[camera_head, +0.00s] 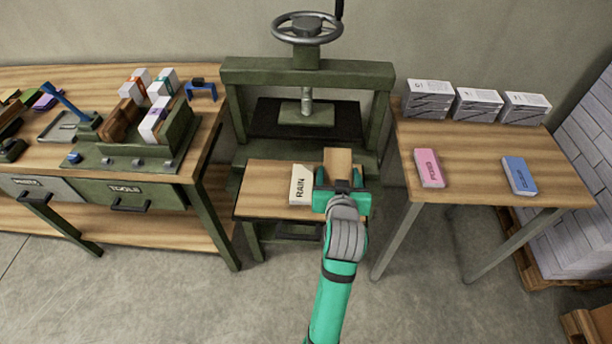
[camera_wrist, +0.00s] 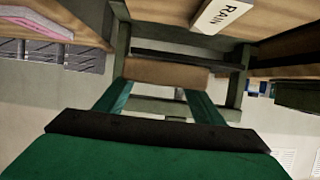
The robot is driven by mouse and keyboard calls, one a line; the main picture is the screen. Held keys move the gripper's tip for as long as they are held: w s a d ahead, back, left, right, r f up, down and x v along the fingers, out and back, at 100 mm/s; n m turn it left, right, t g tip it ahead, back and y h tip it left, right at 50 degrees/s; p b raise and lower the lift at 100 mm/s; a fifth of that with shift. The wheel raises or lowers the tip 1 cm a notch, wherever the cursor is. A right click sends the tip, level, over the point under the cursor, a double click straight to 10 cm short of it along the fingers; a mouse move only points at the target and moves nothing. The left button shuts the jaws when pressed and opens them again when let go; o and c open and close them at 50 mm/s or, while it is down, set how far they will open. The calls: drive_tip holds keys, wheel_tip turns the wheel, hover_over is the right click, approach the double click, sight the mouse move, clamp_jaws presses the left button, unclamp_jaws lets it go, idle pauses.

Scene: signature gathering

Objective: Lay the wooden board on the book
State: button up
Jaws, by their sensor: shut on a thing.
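The wooden board (camera_head: 338,159) is a small light-brown block held up in front of the press. My gripper (camera_head: 338,180) is shut on it, with one finger on each side. In the wrist view the board (camera_wrist: 167,74) lies across between the two green fingers (camera_wrist: 160,100). The cream book (camera_head: 301,187) marked RAIN lies flat on the wooden shelf (camera_head: 262,178) in front of the press. The board is to the right of the book and apart from it. The book (camera_wrist: 222,14) also shows at the top of the wrist view.
The green press (camera_head: 308,70) with its handwheel (camera_head: 306,28) stands behind the shelf. The right table (camera_head: 470,165) carries a pink book (camera_head: 429,168), a blue book (camera_head: 519,175) and stacks of paper (camera_head: 478,104). The left bench (camera_head: 60,78) holds tools and a rack.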

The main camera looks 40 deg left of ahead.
drive_tip(key=a+f, duration=0.4)
drive_tip(key=a, duration=0.5)
hover_over(302, 186)
drive_tip(key=f, duration=0.4)
drive_tip(key=shift+s+d+f, duration=0.1)
drive_tip(key=shift+d+f, duration=0.15)
drive_tip(key=shift+f, duration=0.1)
drive_tip(key=shift+a+f, duration=0.15)
drive_tip(key=shift+f, duration=0.8)
drive_tip(key=shift+a+f, duration=0.15)
drive_tip(key=shift+f, duration=0.8)
drive_tip(key=shift+f, duration=0.15)
drive_tip(key=o, duration=1.1)
drive_tip(key=shift+o, duration=0.4)
drive_tip(key=shift+d, duration=0.1)
drive_tip(key=v, duration=1.2)
